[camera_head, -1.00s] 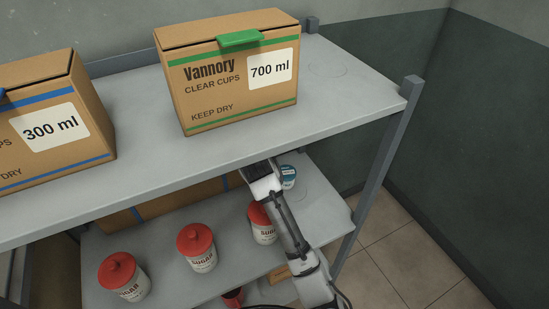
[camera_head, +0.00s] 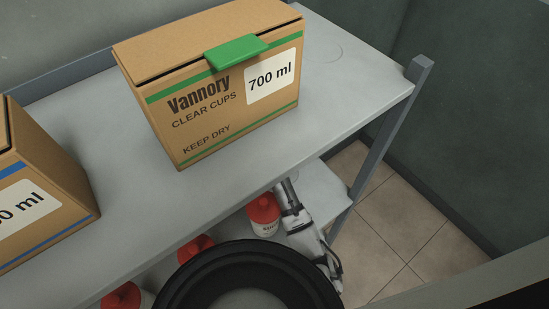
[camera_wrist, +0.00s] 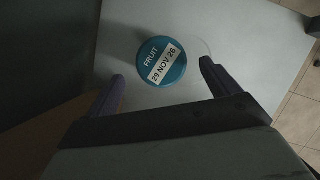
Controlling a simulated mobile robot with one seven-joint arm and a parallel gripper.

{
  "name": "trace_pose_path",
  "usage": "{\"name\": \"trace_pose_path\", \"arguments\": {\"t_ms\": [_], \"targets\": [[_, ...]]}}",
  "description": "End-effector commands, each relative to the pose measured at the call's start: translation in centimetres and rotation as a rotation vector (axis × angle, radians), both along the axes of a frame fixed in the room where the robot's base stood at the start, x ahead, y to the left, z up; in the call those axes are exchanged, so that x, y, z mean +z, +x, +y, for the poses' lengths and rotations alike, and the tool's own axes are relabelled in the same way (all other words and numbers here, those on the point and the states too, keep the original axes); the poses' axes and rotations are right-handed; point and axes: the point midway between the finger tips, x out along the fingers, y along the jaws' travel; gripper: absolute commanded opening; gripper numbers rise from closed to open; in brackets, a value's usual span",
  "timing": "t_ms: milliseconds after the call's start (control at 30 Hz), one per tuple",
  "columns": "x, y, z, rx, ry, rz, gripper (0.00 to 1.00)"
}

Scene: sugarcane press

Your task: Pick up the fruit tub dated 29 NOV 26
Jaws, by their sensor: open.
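The fruit tub (camera_wrist: 161,61) is a small round tub with a blue lid. In the head view the tub and the fingers are hidden under the upper shelf (camera_head: 330,105).
Red-lidded sugar jars stand on the lower shelf, the nearest jar (camera_head: 264,215) just left of my arm. A 700 ml cup box (camera_head: 215,95) and a 300 ml box (camera_head: 35,190) stand on the upper shelf. A shelf post (camera_head: 392,125) rises at the right.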

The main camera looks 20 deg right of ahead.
Motion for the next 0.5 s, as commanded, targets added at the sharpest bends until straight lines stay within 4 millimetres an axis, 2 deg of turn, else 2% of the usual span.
{"name": "trace_pose_path", "arguments": {"t_ms": [100,367,500], "targets": [[-1.5,0.5,-0.5,-0.002,0.0,0.002,0.88],[-3.3,0.8,-1.0,-0.003,0.001,0.001,0.88],[-5.4,1.2,-1.5,-0.002,0.0,0.002,0.88]]}}
